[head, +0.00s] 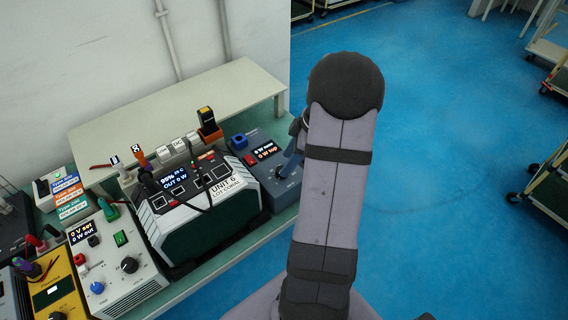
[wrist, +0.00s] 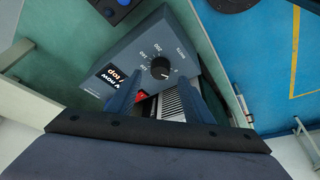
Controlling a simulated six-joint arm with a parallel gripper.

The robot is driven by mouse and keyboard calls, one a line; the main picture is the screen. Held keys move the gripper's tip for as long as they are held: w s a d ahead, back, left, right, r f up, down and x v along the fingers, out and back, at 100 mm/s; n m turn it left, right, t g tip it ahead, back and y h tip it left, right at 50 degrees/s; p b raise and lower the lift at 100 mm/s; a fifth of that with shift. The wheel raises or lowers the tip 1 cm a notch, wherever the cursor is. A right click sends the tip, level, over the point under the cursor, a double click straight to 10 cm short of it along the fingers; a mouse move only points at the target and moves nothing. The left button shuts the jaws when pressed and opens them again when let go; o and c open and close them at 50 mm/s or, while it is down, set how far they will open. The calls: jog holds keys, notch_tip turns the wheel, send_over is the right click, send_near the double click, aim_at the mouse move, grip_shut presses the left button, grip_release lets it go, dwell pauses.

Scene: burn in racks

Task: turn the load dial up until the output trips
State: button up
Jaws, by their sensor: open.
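The load box (head: 257,185) is a blue-grey unit at the right end of the bench. Its display (head: 265,151) reads 0 W now and 0 W top. In the wrist view, its black load dial (wrist: 160,68) has a watts scale around it, with a red switch (wrist: 140,97) nearby. My gripper (wrist: 160,84) is open, its two blue fingers reaching toward the dial from either side; I cannot tell whether they touch it. In the head view the arm and a finger partly hide the dial.
A white supply (head: 118,275) and a yellow meter (head: 60,297) stand left of the power unit. Cables with connectors and a raised shelf (head: 180,105) lie behind. Blue floor and wheeled carts (head: 548,190) are to the right.

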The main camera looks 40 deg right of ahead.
aim_at(266, 165)
jog(key=shift+p+x, duration=0.45)
jog(key=shift+x, duration=1.4)
jog(key=c, duration=1)
jog(key=shift+c, duration=0.2)
jog(key=shift+f+m+b, duration=0.1)
jog(key=shift+m+b, duration=0.2)
jog(key=shift+b, duration=0.2)
